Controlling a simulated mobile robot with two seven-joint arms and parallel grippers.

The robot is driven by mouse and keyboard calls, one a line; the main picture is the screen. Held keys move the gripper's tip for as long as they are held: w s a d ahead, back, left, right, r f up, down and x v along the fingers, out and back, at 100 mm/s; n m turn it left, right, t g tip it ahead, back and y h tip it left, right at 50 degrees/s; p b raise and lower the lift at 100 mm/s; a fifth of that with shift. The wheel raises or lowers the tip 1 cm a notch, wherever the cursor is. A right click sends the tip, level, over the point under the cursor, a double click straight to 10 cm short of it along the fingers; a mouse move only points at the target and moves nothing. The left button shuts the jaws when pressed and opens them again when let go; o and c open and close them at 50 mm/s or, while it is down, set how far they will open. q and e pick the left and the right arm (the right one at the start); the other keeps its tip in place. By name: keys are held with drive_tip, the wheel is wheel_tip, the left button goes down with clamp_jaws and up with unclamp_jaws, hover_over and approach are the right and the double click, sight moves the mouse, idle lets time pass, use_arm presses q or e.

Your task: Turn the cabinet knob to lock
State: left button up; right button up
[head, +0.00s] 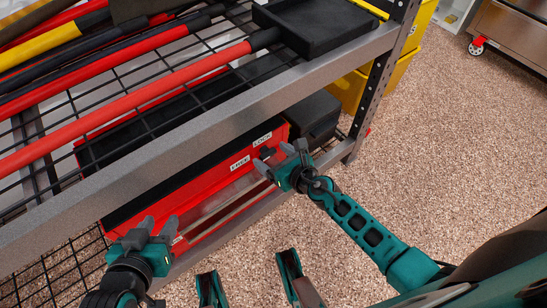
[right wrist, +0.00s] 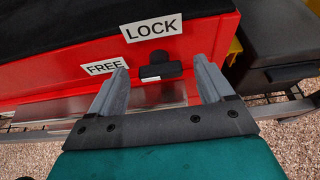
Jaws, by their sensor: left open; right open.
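The red steel toolchest (head: 190,187) sits on the lower shelf of a rack. Its front carries a FREE label (head: 240,163), a LOCK label (head: 262,139) and a small black knob (head: 266,152). In the right wrist view the knob (right wrist: 160,71) lies below the LOCK label (right wrist: 151,28) and right of the FREE label (right wrist: 104,66). My right gripper (head: 280,156) is open in front of the knob. Its fingers stand either side of the knob in the wrist view, with visible gaps. My left gripper (head: 158,226) is open and empty near the chest's lower left front.
The rack's upper shelf edge (head: 200,126) runs above the chest, with long-handled tools and a black tray (head: 318,30) on it. A dark box (head: 313,112) stands right of the chest. Yellow bins (head: 348,92) are behind the post. The pebbled floor (head: 440,150) is clear.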

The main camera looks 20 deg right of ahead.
drive_tip(key=shift+c, duration=0.5)
drive_tip(key=c, duration=0.9)
drive_tip(key=shift+c, duration=0.2)
